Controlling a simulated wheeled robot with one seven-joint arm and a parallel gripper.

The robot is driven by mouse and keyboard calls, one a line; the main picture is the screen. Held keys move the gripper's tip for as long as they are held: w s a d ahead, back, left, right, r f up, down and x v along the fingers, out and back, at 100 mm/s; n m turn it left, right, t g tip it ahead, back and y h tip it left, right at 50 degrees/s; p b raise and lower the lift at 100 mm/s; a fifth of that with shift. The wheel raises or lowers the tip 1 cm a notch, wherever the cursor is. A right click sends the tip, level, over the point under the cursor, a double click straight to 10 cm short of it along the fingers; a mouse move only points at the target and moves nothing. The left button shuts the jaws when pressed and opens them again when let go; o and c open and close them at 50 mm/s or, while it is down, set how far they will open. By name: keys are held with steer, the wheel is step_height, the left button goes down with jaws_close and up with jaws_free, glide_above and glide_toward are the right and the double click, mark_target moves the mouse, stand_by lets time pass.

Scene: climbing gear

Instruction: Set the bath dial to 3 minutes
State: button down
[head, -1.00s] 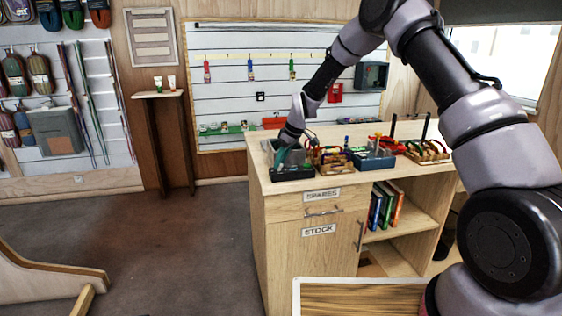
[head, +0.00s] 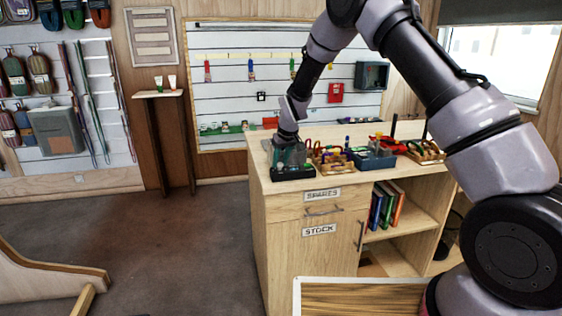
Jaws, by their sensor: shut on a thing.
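The bath looks to be the dark box (head: 293,174) at the front left corner of the wooden cabinet's top. My gripper (head: 290,158) points down over this box, with its fingers right at it. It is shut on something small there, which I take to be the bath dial. The dial and its marks are hidden or too small to make out, so its setting cannot be read.
Wooden trays of tools (head: 331,158) and a blue bin (head: 372,158) stand close to the right of the box on the cabinet (head: 285,208). Red gear (head: 388,144) lies farther right.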

steer(key=m+h, duration=0.1)
steer(key=m, duration=0.1)
steer(key=m+h, duration=0.1)
steer(key=m, duration=0.2)
steer(key=shift+s+a+m+t, duration=0.1)
steer(key=shift+a+m+t, duration=0.1)
steer(key=shift+m+t, duration=0.1)
stand_by(0.5)
steer(key=c, duration=0.8)
jaws_free()
steer(key=v, duration=1)
steer(key=shift+s+r, duration=0.15)
steer(key=shift+r, duration=0.2)
